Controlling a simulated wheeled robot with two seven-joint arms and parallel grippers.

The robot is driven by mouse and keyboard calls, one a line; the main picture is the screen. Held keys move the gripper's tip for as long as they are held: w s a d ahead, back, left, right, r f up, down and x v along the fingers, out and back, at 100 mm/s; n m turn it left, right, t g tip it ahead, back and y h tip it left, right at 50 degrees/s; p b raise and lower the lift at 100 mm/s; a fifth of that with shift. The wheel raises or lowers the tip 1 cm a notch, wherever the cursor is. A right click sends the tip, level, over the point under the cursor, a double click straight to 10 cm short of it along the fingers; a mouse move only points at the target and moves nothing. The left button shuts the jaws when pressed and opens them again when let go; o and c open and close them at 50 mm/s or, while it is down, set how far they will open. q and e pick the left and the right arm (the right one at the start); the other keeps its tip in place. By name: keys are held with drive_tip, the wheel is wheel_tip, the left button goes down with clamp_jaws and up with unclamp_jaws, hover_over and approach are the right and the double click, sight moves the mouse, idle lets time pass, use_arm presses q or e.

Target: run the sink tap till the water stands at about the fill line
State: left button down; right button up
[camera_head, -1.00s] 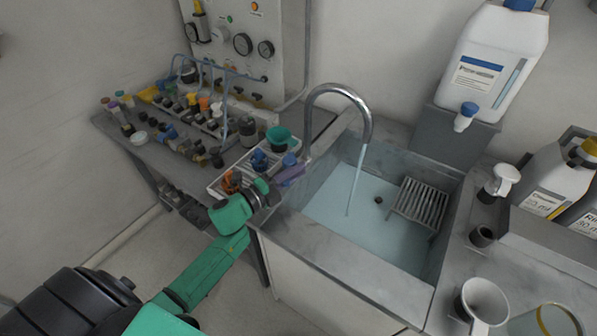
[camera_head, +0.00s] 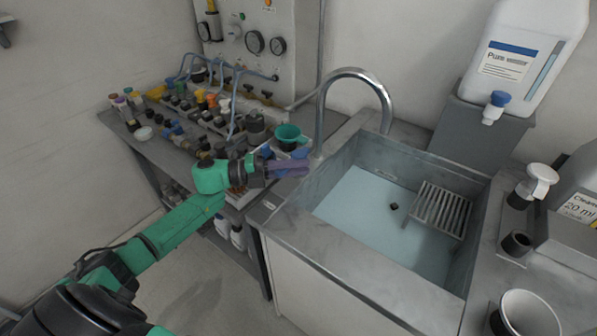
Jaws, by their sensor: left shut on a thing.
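The sink (camera_head: 290,226) is a grey metal basin with pale blue water (camera_head: 370,222) standing in it. The curved chrome tap (camera_head: 352,73) rises at its back left corner, and no stream falls from its spout. My left gripper (camera_head: 291,168) is shut at the tap's foot, its purple fingers around what seems to be the tap's lever, which they mostly hide. A short dark mark shows on the sink's back wall just above the water; I cannot tell if it is the fill line. My right gripper is not in view.
A ridged metal rack (camera_head: 439,209) sits in the sink at the right. A side table with small bottles and a teal cup (camera_head: 288,137) stands left of the tap. A large white canister (camera_head: 522,58) and a white cup (camera_head: 528,315) are to the right.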

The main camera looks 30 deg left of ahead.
use_arm(q)
drive_tip(key=c, duration=0.8)
unclamp_jaws()
drive_tip(key=shift+c, duration=0.2)
drive_tip(key=b+v, duration=0.2)
drive_tip(key=v, duration=1.2)
drive_tip(key=shift+s+a, duration=0.15)
drive_tip(key=shift+a, duration=0.15)
drive_tip(key=shift+f, duration=0.1)
